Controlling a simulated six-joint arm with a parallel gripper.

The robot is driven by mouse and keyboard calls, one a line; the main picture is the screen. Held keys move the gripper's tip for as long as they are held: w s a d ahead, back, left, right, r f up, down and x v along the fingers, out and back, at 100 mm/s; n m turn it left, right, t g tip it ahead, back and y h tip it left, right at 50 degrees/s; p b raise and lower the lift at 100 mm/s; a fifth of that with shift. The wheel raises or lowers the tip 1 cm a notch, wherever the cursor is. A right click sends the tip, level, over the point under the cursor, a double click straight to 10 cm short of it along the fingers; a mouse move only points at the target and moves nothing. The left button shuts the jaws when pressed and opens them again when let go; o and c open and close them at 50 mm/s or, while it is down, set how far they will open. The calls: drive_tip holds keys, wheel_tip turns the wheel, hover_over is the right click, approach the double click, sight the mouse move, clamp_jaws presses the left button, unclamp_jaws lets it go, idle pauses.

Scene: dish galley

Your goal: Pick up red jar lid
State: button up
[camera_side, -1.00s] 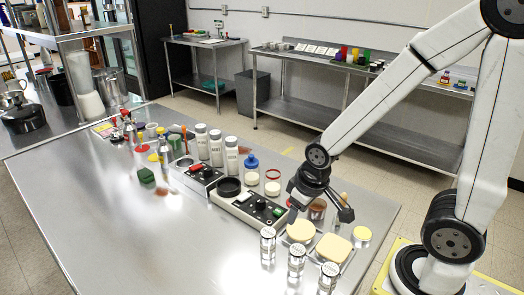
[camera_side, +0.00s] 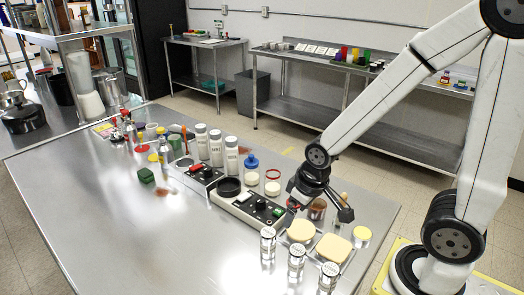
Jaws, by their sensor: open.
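A red ring-shaped piece (camera_side: 273,174) stands above a white round piece, behind the control box. A flat red disc (camera_side: 142,148) lies farther left among the bottles. I cannot tell for sure which of these is the red jar lid. My gripper (camera_side: 318,212) is open at the right part of the table, pointing down, with its fingers spread around or in front of a small brownish jar (camera_side: 317,211). A bit of red shows beside its left finger, partly hidden. Both red pieces are apart from my gripper.
The control box (camera_side: 249,208) and several white-labelled bottles (camera_side: 216,148) stand left of my gripper. Clear jars (camera_side: 268,242) and pale yellow blocks (camera_side: 333,247) sit close in front. The steel table's (camera_side: 120,235) front left is bare.

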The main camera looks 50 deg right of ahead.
drive_tip(key=w+d+f+m+g, duration=0.1)
drive_tip(key=w+d+f+m, duration=0.1)
drive_tip(key=d+m, duration=0.3)
drive_tip(key=w+d+f+m, duration=0.2)
drive_tip(key=w+d+m, duration=0.3)
drive_tip(key=d+m, duration=0.1)
drive_tip(key=w+d+f+m+g, duration=0.1)
drive_tip(key=w+d+m, duration=0.3)
drive_tip(key=d+m, duration=0.2)
drive_tip(key=shift+w+f+m+g, duration=0.3)
drive_tip(key=shift+f+m, duration=0.1)
drive_tip(key=shift+m, duration=0.1)
drive_tip(key=shift+f, duration=1.3)
drive_tip(key=shift+s, duration=0.1)
drive_tip(key=shift+f, duration=2.65)
drive_tip(key=c, duration=1.3)
